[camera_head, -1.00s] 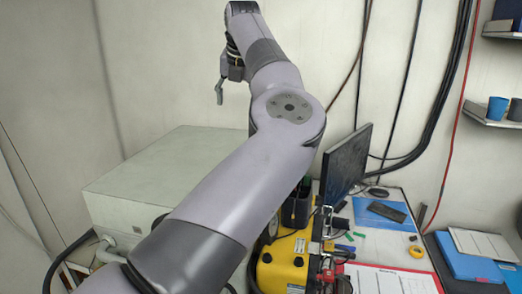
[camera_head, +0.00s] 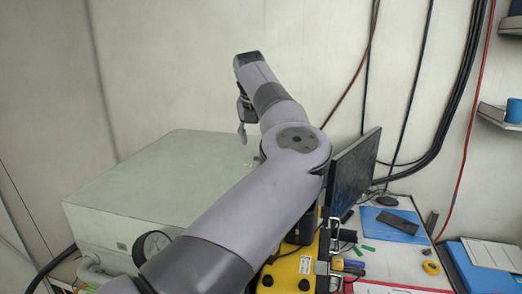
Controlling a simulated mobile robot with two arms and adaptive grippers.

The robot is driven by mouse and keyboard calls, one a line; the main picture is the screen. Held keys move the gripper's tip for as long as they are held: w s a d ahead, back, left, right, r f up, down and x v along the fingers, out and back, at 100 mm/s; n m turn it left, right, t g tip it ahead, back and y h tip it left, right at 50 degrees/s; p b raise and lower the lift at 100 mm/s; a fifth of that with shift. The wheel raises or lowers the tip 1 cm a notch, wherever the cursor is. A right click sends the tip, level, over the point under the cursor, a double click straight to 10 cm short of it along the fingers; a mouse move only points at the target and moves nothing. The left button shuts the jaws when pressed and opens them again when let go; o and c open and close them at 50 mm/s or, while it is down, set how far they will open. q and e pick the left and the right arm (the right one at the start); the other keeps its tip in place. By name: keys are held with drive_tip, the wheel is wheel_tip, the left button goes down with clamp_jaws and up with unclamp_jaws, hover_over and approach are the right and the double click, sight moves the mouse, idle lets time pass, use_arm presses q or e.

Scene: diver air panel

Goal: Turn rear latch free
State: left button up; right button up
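The yellow case (camera_head: 298,266) is at the bottom centre, largely hidden behind my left arm. Metal latches show on its right side: a farther latch (camera_head: 325,236) and a nearer one (camera_head: 321,267). I cannot tell for sure which is the rear latch. My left arm crosses the picture from the bottom left. Its gripper (camera_head: 241,133) points down near the far edge of the pale grey box, well away from the latches. One finger shows, so I cannot tell whether it is open. My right gripper is not in view.
The large pale grey box (camera_head: 140,185) with a round gauge (camera_head: 152,246) fills the left. A dark monitor (camera_head: 352,170) stands right behind the case. The white desk (camera_head: 390,260) holds a blue folder (camera_head: 392,221), a yellow tape roll (camera_head: 431,267) and small tools. Cables hang on the wall.

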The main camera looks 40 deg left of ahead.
use_arm(q)
drive_tip(key=p+x, duration=0.1)
drive_tip(key=x, duration=0.4)
drive_tip(key=shift+w+f, duration=0.1)
drive_tip(key=shift+f, duration=0.25)
drive_tip(key=shift+a+f, duration=0.1)
drive_tip(key=shift+f, duration=0.05)
drive_tip(key=shift+c, duration=0.8)
drive_tip(key=c, duration=0.9)
drive_tip(key=shift+c, duration=0.5)
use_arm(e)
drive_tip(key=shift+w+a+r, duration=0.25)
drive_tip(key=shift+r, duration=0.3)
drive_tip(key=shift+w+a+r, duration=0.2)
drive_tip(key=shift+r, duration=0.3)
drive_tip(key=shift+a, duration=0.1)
